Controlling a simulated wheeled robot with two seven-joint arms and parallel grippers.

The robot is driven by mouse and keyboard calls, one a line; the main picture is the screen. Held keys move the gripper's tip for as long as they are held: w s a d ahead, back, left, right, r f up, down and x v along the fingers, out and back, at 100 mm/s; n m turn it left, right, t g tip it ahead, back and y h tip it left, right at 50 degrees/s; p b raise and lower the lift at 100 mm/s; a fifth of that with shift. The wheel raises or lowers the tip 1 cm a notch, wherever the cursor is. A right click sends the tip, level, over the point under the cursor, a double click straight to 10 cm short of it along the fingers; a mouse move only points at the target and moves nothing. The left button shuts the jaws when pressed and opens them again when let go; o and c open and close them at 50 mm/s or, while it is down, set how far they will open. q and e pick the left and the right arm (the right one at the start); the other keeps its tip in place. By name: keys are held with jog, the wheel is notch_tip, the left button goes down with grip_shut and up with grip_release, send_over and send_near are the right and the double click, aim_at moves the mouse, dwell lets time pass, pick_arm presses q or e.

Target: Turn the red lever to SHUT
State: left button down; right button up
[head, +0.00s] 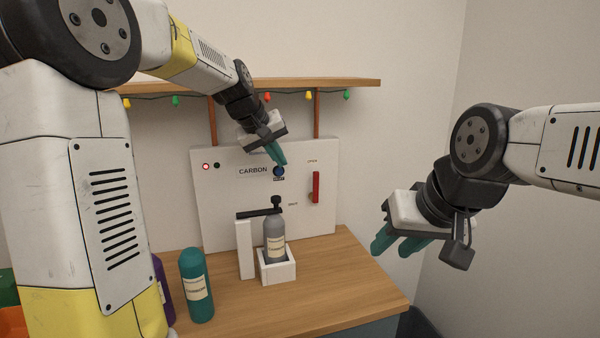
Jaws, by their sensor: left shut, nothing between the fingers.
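The red lever (316,186) is on the right part of the white wall panel (222,215). It stands upright, with a small label that seems to read OPEN above it and another, too small to read surely, at its lower left. My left gripper (281,160) is shut and empty, pointing down in front of the panel, left of and above the lever. Its fingertips are close to a blue button (279,171); I cannot tell whether they touch. My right gripper (398,245) is open and empty, right of the panel and away from the lever.
A grey bottle (274,238) stands in a white holder (278,271) under a black arm (258,213). A teal bottle (196,287) and a partly hidden purple one (161,288) are at left. A shelf (310,83) with coloured lights runs above. The wooden counter (345,283) is clear at right.

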pick_arm(q)
send_near(316, 187)
jog(key=w+a+f, duration=0.2)
jog(key=a+f, duration=0.2)
jog(key=d, duration=0.1)
jog(key=w+d, duration=0.1)
jog(key=d, duration=0.2)
jog(key=shift+w+d, duration=0.15)
jog(key=shift+w, duration=0.15)
jog(key=shift+d, duration=0.15)
